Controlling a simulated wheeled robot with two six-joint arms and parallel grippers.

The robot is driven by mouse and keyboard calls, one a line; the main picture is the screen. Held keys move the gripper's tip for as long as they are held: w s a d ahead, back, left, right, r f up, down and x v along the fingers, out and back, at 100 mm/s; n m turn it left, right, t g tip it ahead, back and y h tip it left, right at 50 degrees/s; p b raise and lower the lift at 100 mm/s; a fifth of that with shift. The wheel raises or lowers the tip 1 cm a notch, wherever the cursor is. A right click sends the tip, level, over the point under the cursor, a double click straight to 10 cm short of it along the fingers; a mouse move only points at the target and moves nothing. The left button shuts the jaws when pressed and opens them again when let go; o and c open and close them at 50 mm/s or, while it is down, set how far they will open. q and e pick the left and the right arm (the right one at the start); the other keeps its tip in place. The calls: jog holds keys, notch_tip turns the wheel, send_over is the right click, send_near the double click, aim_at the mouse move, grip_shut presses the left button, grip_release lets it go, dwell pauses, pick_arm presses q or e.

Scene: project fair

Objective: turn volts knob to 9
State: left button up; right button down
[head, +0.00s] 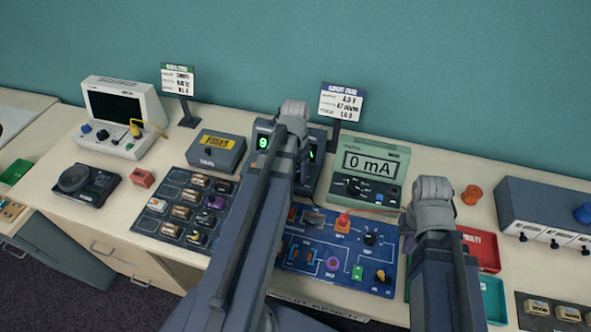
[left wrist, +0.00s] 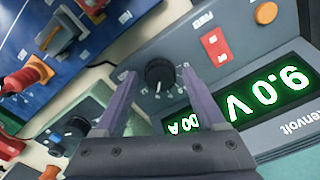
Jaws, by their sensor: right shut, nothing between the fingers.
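The dark bench supply (head: 318,165) stands at the back, partly hidden behind my left arm in the head view. Its green display (left wrist: 262,100) reads 9.0 V, upside down in the left wrist view, with a partly hidden amps readout beside it. A round black knob (left wrist: 159,76) with a pale pointer line and dial marks sits on its panel. My left gripper (left wrist: 156,80) is open, with one finger on each side of the knob and visible gaps between. My right gripper (head: 433,192) is shut and empty, above the right side of the bench; its fingertips are hard to make out.
A green meter (head: 372,160) reading 0 mA stands right of the supply. A blue circuit board (head: 335,250) with components lies in front. A component tray (head: 185,205), a fuses box (head: 216,150) and an oscilloscope (head: 120,115) are left. Red (head: 480,248) and teal bins lie near my right arm.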

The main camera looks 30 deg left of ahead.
pick_arm(q)
jog(key=shift+r, duration=0.1)
pick_arm(e)
jog(key=shift+r, duration=0.1)
pick_arm(q)
notch_tip(320, 180, up, 8)
jog(key=p, duration=0.8)
jog(key=shift+f, duration=0.2)
pick_arm(e)
notch_tip(320, 180, up, 8)
jog(key=shift+f, duration=0.2)
pick_arm(q)
jog(key=shift+y, duration=0.6)
jog(key=s+d+f+b, duration=0.1)
jog(key=s+d, duration=0.1)
jog(key=d, duration=0.6)
jog(key=s+d+f+b, duration=0.1)
jog(key=s+d+b, duration=0.1)
jog(key=d, duration=0.6)
jog(key=s+d+f+b, duration=0.1)
jog(key=s+d+f, duration=0.1)
jog(key=d, duration=0.7)
jog(key=shift+s, duration=0.9)
pick_arm(e)
notch_tip(320, 180, down, 4)
jog(key=shift+f, duration=0.1)
pick_arm(q)
jog(key=shift+a, duration=0.1)
pick_arm(e)
jog(key=shift+a, duration=0.1)
